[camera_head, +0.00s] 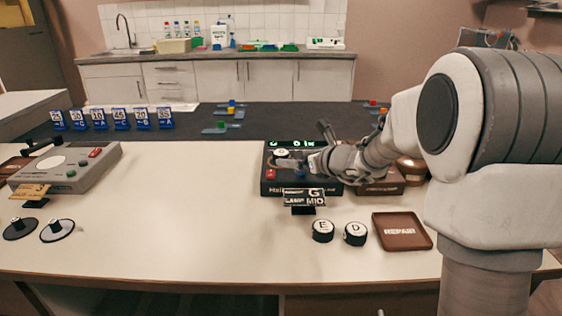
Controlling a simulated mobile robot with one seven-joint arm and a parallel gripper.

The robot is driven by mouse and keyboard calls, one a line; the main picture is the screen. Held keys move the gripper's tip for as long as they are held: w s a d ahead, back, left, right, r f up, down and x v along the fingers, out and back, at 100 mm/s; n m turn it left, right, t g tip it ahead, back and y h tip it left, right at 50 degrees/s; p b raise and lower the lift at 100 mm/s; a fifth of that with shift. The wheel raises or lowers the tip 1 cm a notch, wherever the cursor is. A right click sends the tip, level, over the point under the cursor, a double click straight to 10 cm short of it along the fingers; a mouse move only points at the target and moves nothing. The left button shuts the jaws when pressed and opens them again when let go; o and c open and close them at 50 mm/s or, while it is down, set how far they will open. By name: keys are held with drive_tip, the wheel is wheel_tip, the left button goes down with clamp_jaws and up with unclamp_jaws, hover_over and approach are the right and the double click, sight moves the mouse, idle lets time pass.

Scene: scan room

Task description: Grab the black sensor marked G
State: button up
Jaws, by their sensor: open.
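A black device (270,186) with a lit green display stands on the white table, right of centre. A small round piece with a pale top (281,153) sits on it; I cannot read its mark, and it is partly hidden by my gripper. Two black round sensors with white tops, E (323,231) and D (355,233), stand in front.
A brown tray marked REPAIR (402,231) lies right of D. A brown box (381,187) is partly hidden behind my arm. A grey device (67,166) and two round pieces (20,229) (57,231) are at left. The table's middle is clear.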

sight(283, 153)
drive_tip(key=x, duration=0.4)
drive_tip(key=b+x, duration=0.1)
drive_tip(key=x, duration=0.2)
drive_tip(key=shift+w+r, duration=0.25)
drive_tip(key=c, duration=1.4)
clamp_jaws()
drive_tip(key=shift+r, duration=0.15)
